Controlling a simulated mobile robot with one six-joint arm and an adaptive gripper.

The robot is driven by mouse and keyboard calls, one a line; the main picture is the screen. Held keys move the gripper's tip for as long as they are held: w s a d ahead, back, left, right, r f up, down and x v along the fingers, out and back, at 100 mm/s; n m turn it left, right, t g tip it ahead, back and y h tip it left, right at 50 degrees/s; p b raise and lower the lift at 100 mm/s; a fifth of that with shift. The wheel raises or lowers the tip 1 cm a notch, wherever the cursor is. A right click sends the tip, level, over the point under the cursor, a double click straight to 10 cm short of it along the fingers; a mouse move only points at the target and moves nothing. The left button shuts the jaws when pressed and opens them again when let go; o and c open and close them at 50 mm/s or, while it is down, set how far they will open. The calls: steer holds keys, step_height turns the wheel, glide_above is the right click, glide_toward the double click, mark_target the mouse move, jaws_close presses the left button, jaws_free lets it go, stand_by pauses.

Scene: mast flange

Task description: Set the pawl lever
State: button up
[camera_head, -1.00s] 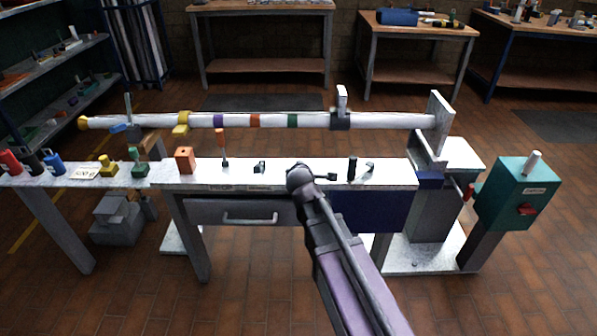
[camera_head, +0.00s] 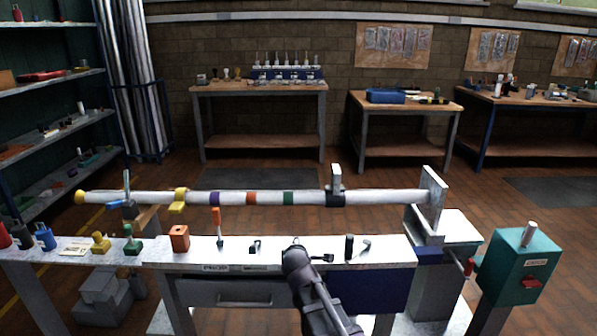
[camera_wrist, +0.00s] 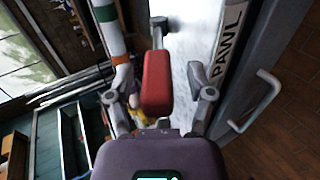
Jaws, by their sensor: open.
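The pawl lever (camera_head: 216,219) stands on the bench with an orange-red handle on a thin dark stem, leaning very slightly left. In the wrist view its red handle (camera_wrist: 157,82) lies in the middle of the picture, lined up with the gap between my fingers. My gripper (camera_wrist: 163,97) is open, with one finger to each side of the handle. No contact is visible, and how deep the handle sits between the fingers is hard to tell. A PAWL label (camera_wrist: 226,42) is on the bench edge.
The banded white mast (camera_head: 262,198) lies along the far side of the bench (camera_head: 375,250). An orange block (camera_head: 180,238) stands left of the lever and a small dark fitting (camera_head: 255,246) right of it. A drawer handle (camera_head: 243,301) projects in front. A teal box (camera_head: 520,265) stands at right.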

steer(key=s+d+f+m+g, duration=0.4)
steer(key=s+d+m+g, duration=0.2)
steer(key=s+d+m, duration=0.4)
steer(key=s+d+f+m+g, duration=0.55)
steer(key=s+d+m, duration=0.25)
steer(key=s, duration=0.3)
step_height(320, 180, up, 26)
steer(key=p, duration=2.6)
steer(key=shift+r, duration=0.2)
steer(key=shift+g, duration=0.25)
steer(key=shift+c, duration=0.8)
steer(key=shift+a, duration=0.1)
